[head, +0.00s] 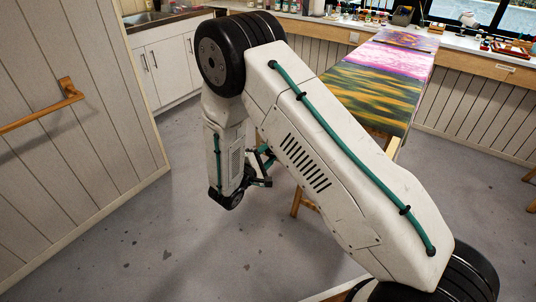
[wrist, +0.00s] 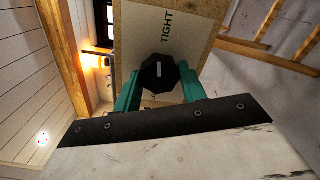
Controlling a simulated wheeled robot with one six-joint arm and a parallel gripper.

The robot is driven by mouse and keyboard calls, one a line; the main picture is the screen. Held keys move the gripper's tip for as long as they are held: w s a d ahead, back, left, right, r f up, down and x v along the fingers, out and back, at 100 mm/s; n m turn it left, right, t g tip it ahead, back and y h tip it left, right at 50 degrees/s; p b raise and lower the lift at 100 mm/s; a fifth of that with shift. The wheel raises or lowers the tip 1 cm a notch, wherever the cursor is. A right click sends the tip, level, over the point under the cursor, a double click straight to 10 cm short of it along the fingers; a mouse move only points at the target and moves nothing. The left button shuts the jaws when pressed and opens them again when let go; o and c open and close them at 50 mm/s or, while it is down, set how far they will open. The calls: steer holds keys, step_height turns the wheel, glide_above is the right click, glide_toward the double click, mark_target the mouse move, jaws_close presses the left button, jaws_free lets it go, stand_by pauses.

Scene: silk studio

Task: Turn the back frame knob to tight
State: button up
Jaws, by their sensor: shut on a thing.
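In the wrist view the back frame knob (wrist: 158,75) is a dark, many-sided knob with a pale mark on its face. It sits on a tan wooden panel lettered TIGHT (wrist: 168,28). My gripper (wrist: 158,84) has its two green fingers on either side of the knob, shut on it. In the head view my gripper (head: 262,170) is partly hidden behind my arm, near the end of the silk frame, and the knob cannot be made out.
A painted silk (head: 385,75) is stretched on the long wooden frame. A wooden leg (head: 297,200) stands below it. A counter with paint jars (head: 350,20) runs along the back. White cabinets (head: 165,70) and a wall rail (head: 45,108) are at the left. The grey floor is clear.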

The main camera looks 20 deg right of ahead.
steer(key=shift+m, duration=1.7)
stand_by(0.5)
steer(key=o, duration=1)
steer(key=shift+v, duration=3.9)
